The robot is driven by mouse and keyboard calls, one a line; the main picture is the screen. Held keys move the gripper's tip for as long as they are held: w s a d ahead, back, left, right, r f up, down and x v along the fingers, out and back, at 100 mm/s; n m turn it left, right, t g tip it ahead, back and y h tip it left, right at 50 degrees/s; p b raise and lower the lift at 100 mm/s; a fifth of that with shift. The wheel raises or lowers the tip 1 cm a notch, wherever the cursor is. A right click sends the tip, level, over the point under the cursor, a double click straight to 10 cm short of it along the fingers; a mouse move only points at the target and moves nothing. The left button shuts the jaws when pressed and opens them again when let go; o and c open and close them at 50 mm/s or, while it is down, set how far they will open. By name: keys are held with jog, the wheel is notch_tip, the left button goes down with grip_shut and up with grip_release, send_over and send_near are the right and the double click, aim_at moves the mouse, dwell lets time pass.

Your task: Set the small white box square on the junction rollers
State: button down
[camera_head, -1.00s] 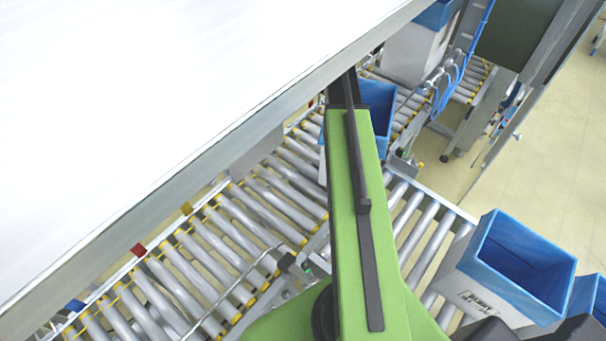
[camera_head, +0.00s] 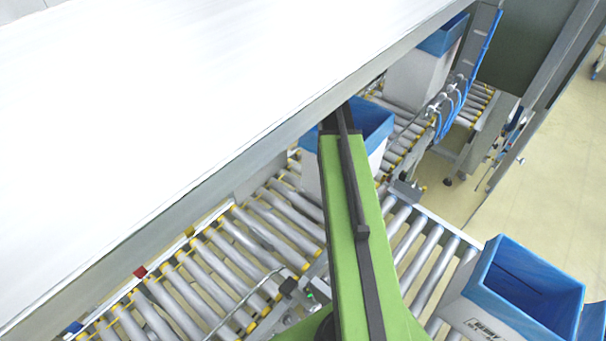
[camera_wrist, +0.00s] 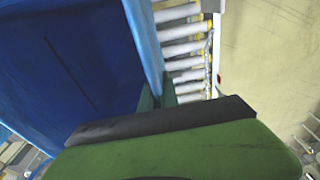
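The small white box (camera_head: 311,178) has a blue liner folded over its rim. In the head view it stands at the roller junction, partly hidden behind my green arm and the white top. In the wrist view its blue liner (camera_wrist: 75,60) fills the left side. My gripper (camera_wrist: 159,97) has its two green fingertips on either side of the box's blue wall, and looks shut on it. In the head view the fingertips are hidden behind the arm. The box's base is mostly hidden, so I cannot tell whether it sits flat or square.
Rollers (camera_head: 215,250) run to the lower left, and more rollers (camera_head: 425,245) lie right of my arm. Another blue-lined box (camera_head: 490,318) stands lower right, and one (camera_head: 412,78) at the back. A large white top (camera_head: 180,110) overhangs the left. A metal post (camera_head: 408,190) stands near the junction.

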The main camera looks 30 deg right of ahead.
jog(key=w+a+f+b, duration=0.7)
jog(key=w+f+b, duration=0.1)
jog(key=f+b, duration=0.2)
jog(key=shift+w+f+b, duration=0.3)
jog(key=shift+w+f, duration=0.05)
jog(key=shift+f, duration=0.2)
jog(key=c, duration=1.6)
grip_release()
jog(key=shift+r, duration=0.1)
notch_tip(320, 180, up, 12)
jog(key=a+p, duration=0.1)
jog(key=p, duration=1.2)
jog(key=s+a+n, duration=0.4)
jog(key=s+a, duration=0.4)
jog(key=a, duration=0.2)
jog(key=s+a+n+y, duration=0.1)
jog(key=s+a+n, duration=0.4)
jog(key=s+a, duration=0.4)
jog(key=s+a+n, duration=0.5)
jog(key=s+a, duration=0.3)
jog(key=a, duration=0.4)
jog(key=shift+s+a+b, duration=0.1)
jog(key=shift+s+b, duration=0.15)
jog(key=shift+b, duration=0.1)
